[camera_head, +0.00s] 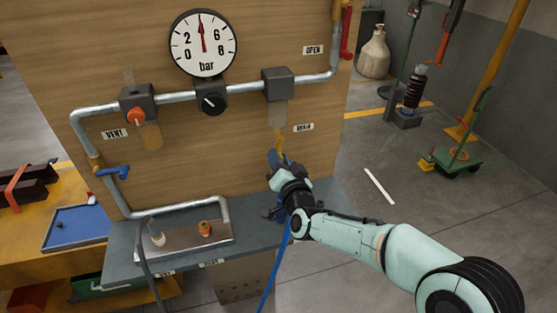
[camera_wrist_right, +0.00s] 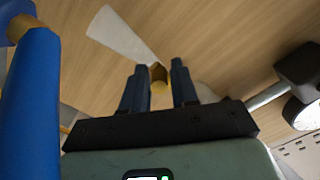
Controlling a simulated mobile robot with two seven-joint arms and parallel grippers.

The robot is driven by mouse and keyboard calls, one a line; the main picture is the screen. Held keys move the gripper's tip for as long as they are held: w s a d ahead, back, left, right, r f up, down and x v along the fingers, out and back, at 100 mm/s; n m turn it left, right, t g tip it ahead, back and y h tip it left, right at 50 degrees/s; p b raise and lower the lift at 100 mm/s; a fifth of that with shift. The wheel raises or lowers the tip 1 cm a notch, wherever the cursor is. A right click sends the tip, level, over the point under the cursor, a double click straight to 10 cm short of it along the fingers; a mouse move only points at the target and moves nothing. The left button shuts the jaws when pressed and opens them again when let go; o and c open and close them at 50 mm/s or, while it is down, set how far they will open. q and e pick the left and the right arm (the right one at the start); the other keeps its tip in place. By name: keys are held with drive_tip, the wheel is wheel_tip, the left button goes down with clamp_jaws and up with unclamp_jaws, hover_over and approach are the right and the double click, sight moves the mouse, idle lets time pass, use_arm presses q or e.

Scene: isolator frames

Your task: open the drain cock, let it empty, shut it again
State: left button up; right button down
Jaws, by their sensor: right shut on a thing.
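The drain cock (camera_head: 281,139) is a small brass-yellow piece under the clear bowl (camera_head: 278,114) of the right-hand block, beside the DRAIN label (camera_head: 303,127). My right gripper (camera_head: 276,160) reaches it from below and mostly hides it. In the right wrist view, the two dark fingers (camera_wrist_right: 157,85) stand on either side of the brass cock (camera_wrist_right: 158,74) and are shut on it. The clear bowl (camera_wrist_right: 122,36) shows beyond the fingers. Whether the cock is open or shut cannot be told, and no liquid is visible. My left gripper is not in view.
A bar gauge (camera_head: 203,43) points about straight up. The VENT unit (camera_head: 138,103) with an orange knob is left, above a blue-handled valve (camera_head: 113,172). A shelf (camera_head: 185,258) carries a metal tray (camera_head: 180,249). A blue part (camera_wrist_right: 35,105) stands close left in the wrist view.

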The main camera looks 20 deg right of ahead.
drive_tip(key=c, duration=1.1)
unclamp_jaws()
drive_tip(key=shift+d+r, duration=0.25)
drive_tip(key=shift+d, duration=0.4)
drive_tip(key=shift+o, duration=0.2)
drive_tip(key=shift+a+f, duration=0.1)
drive_tip(key=shift+a, duration=0.1)
drive_tip(key=s+b, duration=0.1)
drive_tip(key=s, duration=1.2)
drive_tip(key=shift+s+d+b, duration=0.2)
drive_tip(key=shift+b, duration=0.15)
